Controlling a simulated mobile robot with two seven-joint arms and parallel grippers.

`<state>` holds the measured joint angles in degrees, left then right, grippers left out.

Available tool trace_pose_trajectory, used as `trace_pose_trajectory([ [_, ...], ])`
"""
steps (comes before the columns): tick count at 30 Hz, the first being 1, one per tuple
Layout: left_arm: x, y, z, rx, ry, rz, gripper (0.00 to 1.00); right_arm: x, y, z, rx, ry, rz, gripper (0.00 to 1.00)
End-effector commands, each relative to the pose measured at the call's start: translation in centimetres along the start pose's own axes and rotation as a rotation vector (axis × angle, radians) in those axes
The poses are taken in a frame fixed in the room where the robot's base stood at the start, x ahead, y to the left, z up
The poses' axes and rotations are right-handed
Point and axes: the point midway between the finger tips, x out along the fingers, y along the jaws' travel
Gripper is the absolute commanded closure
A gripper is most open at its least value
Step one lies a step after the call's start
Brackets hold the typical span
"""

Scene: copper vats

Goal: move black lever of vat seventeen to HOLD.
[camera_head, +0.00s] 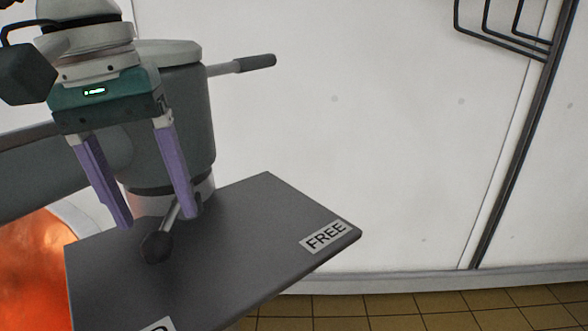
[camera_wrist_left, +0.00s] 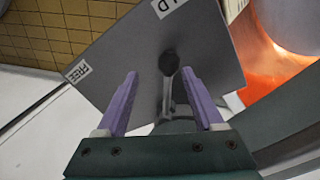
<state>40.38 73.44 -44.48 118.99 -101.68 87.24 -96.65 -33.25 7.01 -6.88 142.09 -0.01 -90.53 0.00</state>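The black lever has a round dark knob (camera_head: 157,247) on a short metal rod. It lies over a dark grey plate (camera_head: 255,215) under a grey post. The plate has a FREE label (camera_head: 325,237) at its right corner and a cut-off label ending in D (camera_head: 157,325) at the bottom edge. My left gripper (camera_head: 156,220) is open, its purple fingers pointing down over the plate. In the left wrist view the knob (camera_wrist_left: 169,62) shows between the fingertips (camera_wrist_left: 160,73), with gaps on both sides, and points toward the label ending "LD" (camera_wrist_left: 167,6). My right gripper is out of view.
A grey handle (camera_head: 243,65) sticks out right from the post, beside my gripper. Glowing orange contents (camera_head: 35,270) show in the vat at lower left. A white wall panel with a dark rail (camera_head: 515,150) stands behind. Tiled floor (camera_head: 420,310) shows below.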

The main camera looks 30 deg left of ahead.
Motion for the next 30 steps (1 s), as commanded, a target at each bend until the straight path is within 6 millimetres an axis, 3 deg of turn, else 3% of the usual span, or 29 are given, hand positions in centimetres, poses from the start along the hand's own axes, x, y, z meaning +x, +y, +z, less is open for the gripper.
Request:
trace_pose_trajectory([
  [3, -2.5, 0.0, -0.1, 0.0, 0.004, 0.002, 0.31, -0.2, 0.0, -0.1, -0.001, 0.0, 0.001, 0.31],
  [9, -5.0, 0.0, -0.1, 0.0, 0.002, 0.0, 0.31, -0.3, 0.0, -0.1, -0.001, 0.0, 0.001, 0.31],
  [26, -5.4, -0.1, 0.0, 0.0, -0.001, -0.002, 0.31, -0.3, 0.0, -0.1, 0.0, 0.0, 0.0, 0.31],
  [30, -5.3, 1.4, 1.1, -0.007, -0.043, 0.051, 0.31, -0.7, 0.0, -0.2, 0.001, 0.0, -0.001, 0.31],
])
